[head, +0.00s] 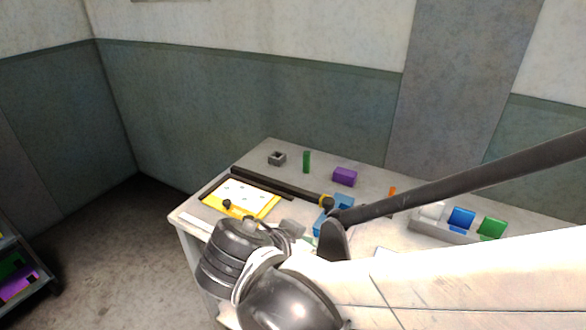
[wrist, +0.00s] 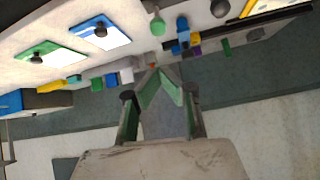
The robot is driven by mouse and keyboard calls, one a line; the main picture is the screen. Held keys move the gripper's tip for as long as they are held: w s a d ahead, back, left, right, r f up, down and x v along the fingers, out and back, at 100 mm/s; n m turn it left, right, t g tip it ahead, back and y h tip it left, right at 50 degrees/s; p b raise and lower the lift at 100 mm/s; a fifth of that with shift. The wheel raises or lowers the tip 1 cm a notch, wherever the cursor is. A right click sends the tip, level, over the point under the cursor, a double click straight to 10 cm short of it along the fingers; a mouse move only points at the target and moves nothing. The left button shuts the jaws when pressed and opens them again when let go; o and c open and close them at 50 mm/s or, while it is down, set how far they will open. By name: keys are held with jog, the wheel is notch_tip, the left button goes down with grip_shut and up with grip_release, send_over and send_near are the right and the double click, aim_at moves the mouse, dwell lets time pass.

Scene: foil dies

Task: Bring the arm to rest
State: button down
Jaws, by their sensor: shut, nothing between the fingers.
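My gripper (wrist: 158,72) shows in the wrist view with its two fingers angled inward and their tips together, shut and empty. It is in front of the table (wrist: 115,63), which fills the top of that view; the gap between them is hard to judge. In the head view my arm crosses the right and lower middle in front of the table. I cannot make out the fingers there.
In the head view, a yellow-edged board (head: 268,211), a grey square part (head: 277,158), a green block (head: 306,161), a purple block (head: 345,176) and a grey rack (head: 425,229) with blue and green pieces are on the table. A shelf (head: 25,285) stands lower left. Walls stand behind.

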dwell(0.3)
jog(key=s+d+r+n+y, duration=0.2)
jog(key=d+n+y, duration=0.1)
jog(key=d, duration=0.4)
jog(key=s+d+r+n+y, duration=0.1)
jog(key=s+d+n+y, duration=0.1)
jog(key=d+n, duration=0.3)
jog(key=shift+s+d+r+n+g+y, duration=0.3)
jog(key=shift+s+d+r+y, duration=0.15)
jog(key=shift+d, duration=0.4)
